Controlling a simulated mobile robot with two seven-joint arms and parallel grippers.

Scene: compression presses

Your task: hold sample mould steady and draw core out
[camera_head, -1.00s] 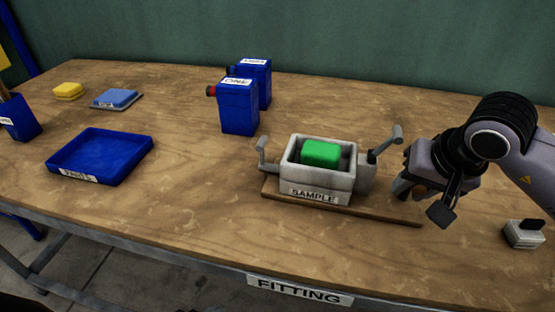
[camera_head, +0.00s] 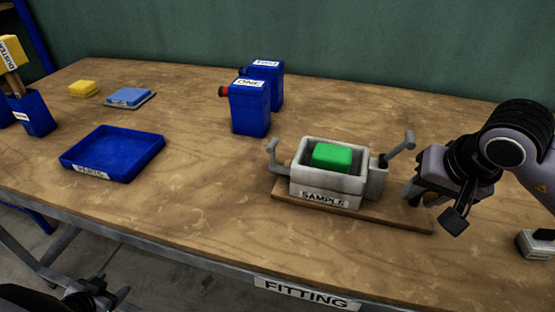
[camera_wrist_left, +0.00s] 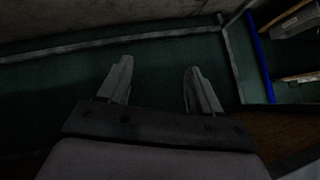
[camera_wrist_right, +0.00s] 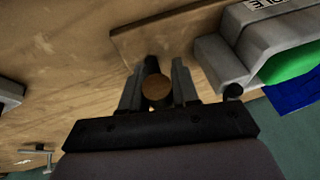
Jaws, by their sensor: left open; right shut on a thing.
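The grey sample mould (camera_head: 325,191) sits upright on a wooden board (camera_head: 390,218), with a green block (camera_head: 332,156) in its open top. A grey end block (camera_head: 377,181) and lever (camera_head: 398,149) are at its right end. My right gripper (camera_head: 413,193), right of the mould, is shut on a brown round-ended handle (camera_wrist_right: 157,91). Whether this handle joins the core inside the mould is hidden. My left gripper (camera_head: 105,291) is at the lower left, in front of the table and far from the mould. Its fingers (camera_wrist_left: 158,85) are apart and empty.
A blue PARTS tray (camera_head: 112,153) lies on the left of the table. Blue containers (camera_head: 250,107) stand behind the mould. A yellow block (camera_head: 83,88) and a light-blue item (camera_head: 129,97) lie at the back left. The table between tray and mould is clear.

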